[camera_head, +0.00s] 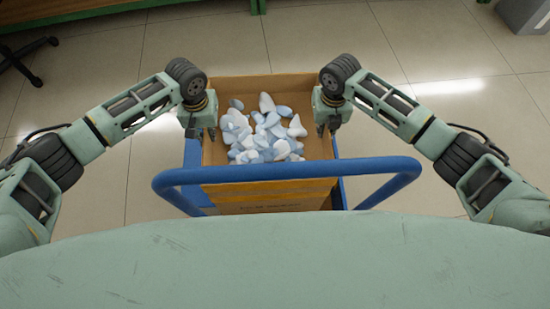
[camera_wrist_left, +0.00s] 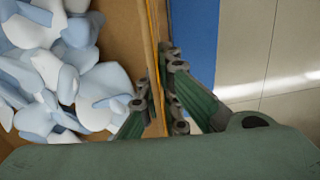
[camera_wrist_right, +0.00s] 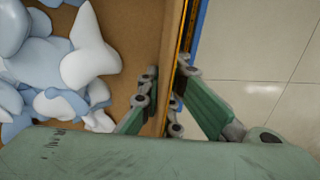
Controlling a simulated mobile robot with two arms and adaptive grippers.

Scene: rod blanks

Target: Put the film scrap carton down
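The film scrap carton (camera_head: 222,152) is an open brown cardboard box, filled with white and pale blue film scraps (camera_head: 262,130). It is on or just above a blue trolley (camera_head: 192,158); I cannot tell if its base touches the deck. My left gripper (camera_head: 211,133) is shut on the carton's left side wall, one finger inside and one outside, as the left wrist view (camera_wrist_left: 157,88) shows. My right gripper (camera_head: 327,128) is shut on the opposite wall in the same way, seen in the right wrist view (camera_wrist_right: 168,82). The carton's base is hidden.
The trolley's blue push handle (camera_head: 290,171) crosses between me and the carton. Pale tiled floor (camera_head: 330,35) lies clear behind and to both sides. A green-edged table (camera_head: 90,12) and a dark chair base (camera_head: 22,65) stand far left; a grey bin (camera_head: 525,14) stands far right.

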